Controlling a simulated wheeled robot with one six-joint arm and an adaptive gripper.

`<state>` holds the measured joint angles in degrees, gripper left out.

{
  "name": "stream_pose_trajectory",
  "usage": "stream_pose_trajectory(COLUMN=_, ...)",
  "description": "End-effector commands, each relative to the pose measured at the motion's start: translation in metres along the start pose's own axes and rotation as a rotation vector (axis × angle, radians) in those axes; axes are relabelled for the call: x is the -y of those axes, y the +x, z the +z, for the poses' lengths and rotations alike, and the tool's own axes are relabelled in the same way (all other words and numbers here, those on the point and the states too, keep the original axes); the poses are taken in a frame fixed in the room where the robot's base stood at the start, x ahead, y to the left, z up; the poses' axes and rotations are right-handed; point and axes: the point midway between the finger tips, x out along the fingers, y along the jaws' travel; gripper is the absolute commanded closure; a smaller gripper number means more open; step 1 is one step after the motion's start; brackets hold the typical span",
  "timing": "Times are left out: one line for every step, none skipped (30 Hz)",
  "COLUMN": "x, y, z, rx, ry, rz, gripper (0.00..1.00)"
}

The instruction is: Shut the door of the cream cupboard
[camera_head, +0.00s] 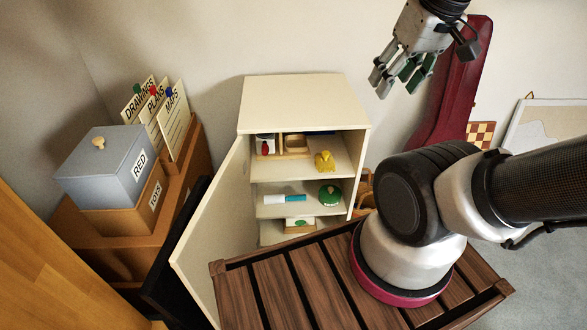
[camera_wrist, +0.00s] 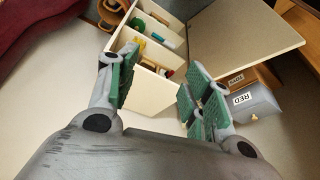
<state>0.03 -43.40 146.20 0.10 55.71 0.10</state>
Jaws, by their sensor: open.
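The cream cupboard (camera_head: 305,103) stands against the wall in the middle of the head view. Its door (camera_head: 215,230) is hinged on the left and stands wide open. In the wrist view the open door (camera_wrist: 240,45) and the cupboard (camera_wrist: 148,98) also show, seen from above and turned about. The shelves hold a yellow figure (camera_head: 325,160), a green domed item (camera_head: 329,194) and small boxes. My gripper (camera_head: 395,80) is open and empty, up to the right of the cupboard and apart from the door. In the wrist view my gripper (camera_wrist: 155,95) shows its fingers spread.
A slatted dark wood surface (camera_head: 290,290) lies in front of the cupboard, close to the door. At left, a grey box labelled RED (camera_head: 100,165) and several upright cards (camera_head: 165,115) sit on a brown cabinet. A dark red case (camera_head: 450,95) leans at right.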

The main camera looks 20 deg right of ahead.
Motion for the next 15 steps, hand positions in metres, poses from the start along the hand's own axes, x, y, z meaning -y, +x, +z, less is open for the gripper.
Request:
stream_pose_trajectory(x=0.0, y=0.0, z=0.0, rx=0.0, ry=0.0, rz=0.0, gripper=0.62)
stream_pose_trajectory(x=0.0, y=0.0, z=0.0, rx=0.0, ry=0.0, rz=0.0, gripper=0.67)
stream_pose_trajectory(x=0.0, y=0.0, z=0.0, rx=0.0, ry=0.0, rz=0.0, gripper=0.75)
stream_pose_trajectory(x=0.0, y=0.0, z=0.0, rx=0.0, ry=0.0, rz=0.0, gripper=0.8)
stream_pose_trajectory(x=0.0, y=0.0, z=0.0, rx=0.0, ry=0.0, rz=0.0, gripper=0.85)
stream_pose_trajectory(x=0.0, y=0.0, z=0.0, rx=0.0, ry=0.0, rz=0.0, gripper=0.93)
stream_pose_trajectory(x=0.0, y=0.0, z=0.0, rx=0.0, ry=-0.001, rz=-0.001, gripper=0.98)
stream_pose_trajectory(x=0.001, y=0.0, z=0.0, rx=0.0, ry=-0.005, rz=-0.002, gripper=1.0)
stream_pose_trajectory(x=0.004, y=0.001, z=-0.001, rx=0.0, ry=-0.017, rz=-0.007, gripper=1.0)
stream_pose_trajectory(x=0.006, y=0.002, z=-0.002, rx=0.004, ry=-0.029, rz=-0.012, gripper=1.0)
stream_pose_trajectory(x=0.01, y=0.005, z=-0.003, rx=0.017, ry=-0.047, rz=-0.018, gripper=1.0)
stream_pose_trajectory(x=0.017, y=0.012, z=-0.004, rx=0.047, ry=-0.079, rz=-0.029, gripper=1.0)
stream_pose_trajectory(x=0.024, y=0.018, z=-0.005, rx=0.076, ry=-0.106, rz=-0.037, gripper=1.0)
stream_pose_trajectory(x=0.03, y=0.026, z=-0.005, rx=0.109, ry=-0.136, rz=-0.045, gripper=1.0)
stream_pose_trajectory(x=0.041, y=0.035, z=-0.009, rx=0.152, ry=-0.179, rz=-0.055, gripper=1.0)
